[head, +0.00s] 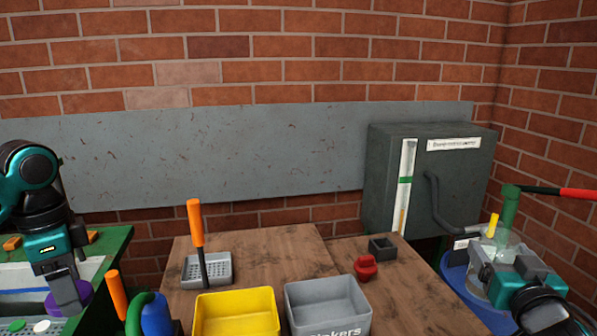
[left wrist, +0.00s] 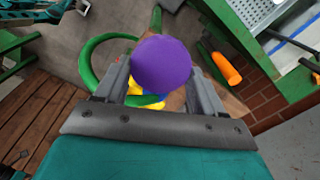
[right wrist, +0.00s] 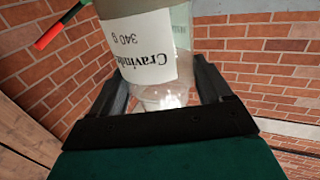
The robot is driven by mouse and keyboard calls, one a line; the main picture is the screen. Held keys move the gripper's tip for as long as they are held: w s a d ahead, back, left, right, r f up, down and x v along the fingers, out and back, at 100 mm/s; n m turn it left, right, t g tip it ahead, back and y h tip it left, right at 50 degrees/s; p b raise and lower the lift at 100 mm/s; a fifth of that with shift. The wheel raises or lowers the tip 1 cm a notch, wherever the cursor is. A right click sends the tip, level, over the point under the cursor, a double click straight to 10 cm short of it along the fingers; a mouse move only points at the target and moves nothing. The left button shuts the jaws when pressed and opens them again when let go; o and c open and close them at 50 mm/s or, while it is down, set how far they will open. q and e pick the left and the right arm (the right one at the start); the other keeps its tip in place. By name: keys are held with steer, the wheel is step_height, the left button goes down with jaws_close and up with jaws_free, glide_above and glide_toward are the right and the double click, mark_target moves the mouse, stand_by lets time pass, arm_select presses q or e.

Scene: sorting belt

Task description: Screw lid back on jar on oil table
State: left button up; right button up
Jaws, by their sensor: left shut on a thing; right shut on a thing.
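The purple lid (left wrist: 160,62) is gripped between the fingers of my left gripper (left wrist: 158,85). In the head view my left gripper (head: 70,292) is at the far left, with purple edges of the lid (head: 84,292) showing around the fingers. My right gripper (head: 500,272) is shut on the clear jar (head: 508,241) at the far right. In the right wrist view the jar (right wrist: 150,50) stands between the fingers of the gripper (right wrist: 163,85), its white label facing the camera. The lid and jar are far apart. The jar's mouth is not clearly visible.
A wooden table holds a yellow bin (head: 236,312), a grey bin (head: 328,303), a grey holder (head: 207,268) and a red knob-like object (head: 366,268). A blue round top (head: 458,282) is near the jar. A green post (head: 510,212) with a red-tipped rod rises behind it.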

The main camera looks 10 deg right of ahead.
arm_select(q)
steer(key=shift+s+d+f+n+b, duration=0.4)
steer(key=shift+s+d+f+n, duration=0.35)
steer(key=shift+s+f+n, duration=0.1)
steer(key=s+d+f+n+b, duration=0.2)
steer(key=s+d+f+n, duration=0.4)
steer(key=d+f+n, duration=0.3)
steer(key=shift+f+n+b, duration=0.3)
steer(key=shift+n+b, duration=0.1)
steer(key=shift+n, duration=0.05)
arm_select(e)
steer(key=s+a+f+n+y, duration=0.1)
steer(key=a+f, duration=0.4)
steer(key=a, duration=0.5)
steer(key=s+a+f+n+y, duration=0.2)
steer(key=s+a+f+y, duration=0.2)
steer(key=a, duration=0.7)
step_height(320, 180, down, 2)
steer(key=shift+s+a+f+t, duration=0.2)
steer(key=shift+s+t, duration=0.1)
steer(key=shift+t, duration=0.1)
arm_select(q)
steer(key=shift+w+a, duration=0.1)
arm_select(e)
steer(key=s+a+n+g+y, duration=0.1)
steer(key=a+n+g+y, duration=0.3)
steer(key=a+n+y, duration=0.4)
steer(key=shift+a+r+y, duration=0.45)
steer(key=shift+a+y, duration=1.45)
steer(key=shift+a, duration=1.15)
